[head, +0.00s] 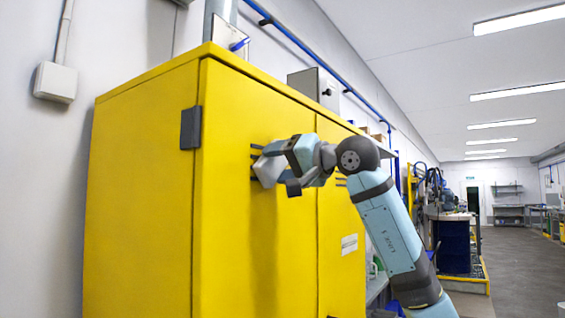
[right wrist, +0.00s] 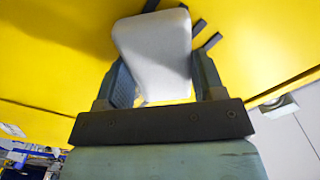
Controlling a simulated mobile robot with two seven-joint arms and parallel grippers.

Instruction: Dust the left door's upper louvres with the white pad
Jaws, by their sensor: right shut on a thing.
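The white pad (right wrist: 155,50) is between the fingers of my right gripper (right wrist: 158,85), which is shut on it. In the head view the pad (head: 267,170) is at the left door (head: 235,235) of the yellow cabinet, over the upper louvres (head: 255,151). The dark ends of the louvres (right wrist: 207,38) stick out beside the pad in the right wrist view. The pad covers most of them. It looks to be touching or very close to the door; I cannot tell which. My left gripper is not in view.
The right door (head: 340,265) has its own louvres (head: 341,181) and a label, partly behind my right arm. A dark hinge (head: 191,128) is at the cabinet's left corner. A grey wall box (head: 55,82) hangs at left. Open floor (head: 525,265) lies at the right.

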